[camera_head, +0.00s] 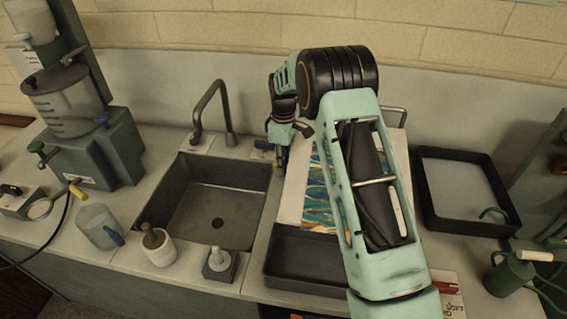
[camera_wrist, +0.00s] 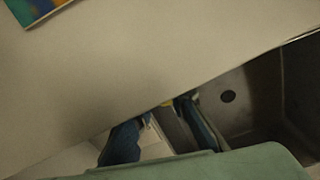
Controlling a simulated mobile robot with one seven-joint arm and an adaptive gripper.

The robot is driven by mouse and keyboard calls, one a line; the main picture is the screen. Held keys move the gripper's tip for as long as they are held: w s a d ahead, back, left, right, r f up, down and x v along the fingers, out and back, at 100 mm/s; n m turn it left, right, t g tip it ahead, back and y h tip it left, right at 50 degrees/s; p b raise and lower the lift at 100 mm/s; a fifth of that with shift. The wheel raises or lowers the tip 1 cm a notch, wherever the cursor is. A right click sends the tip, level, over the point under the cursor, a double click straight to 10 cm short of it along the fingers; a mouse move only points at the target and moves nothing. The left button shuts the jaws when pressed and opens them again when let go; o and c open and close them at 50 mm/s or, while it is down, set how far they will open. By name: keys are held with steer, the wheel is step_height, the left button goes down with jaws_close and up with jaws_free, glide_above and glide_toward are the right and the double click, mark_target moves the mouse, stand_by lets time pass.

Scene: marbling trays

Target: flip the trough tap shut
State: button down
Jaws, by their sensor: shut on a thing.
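A dark curved tap (camera_head: 212,108) stands at the back of the grey sink (camera_head: 180,213), its spout bent over the basin. I cannot make out which way any lever on it points. A small blue-topped fitting (camera_head: 262,145) sits on the counter to its right, beside my gripper. My gripper (camera_head: 279,163) points down by the sink's back right corner, to the right of the tap. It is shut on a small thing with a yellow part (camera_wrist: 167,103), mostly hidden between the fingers. The sink's drain (camera_wrist: 228,96) shows in the wrist view.
A marbled sheet (camera_head: 318,195) on a pale board lies right of my gripper, partly behind my arm. A black tray (camera_head: 300,262) lies in front, another black tray (camera_head: 428,200) at right. A mortar (camera_head: 158,252), bottle (camera_head: 97,226) and grey-green machine (camera_head: 95,158) stand at left.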

steer(key=shift+f+n+b, duration=0.15)
steer(key=shift+n+b, duration=0.45)
steer(key=shift+b, duration=0.1)
steer(key=shift+r+n, duration=0.2)
steer(key=shift+n, duration=0.3)
steer(key=c, duration=1.9)
jaws_free()
step_height(320, 180, up, 12)
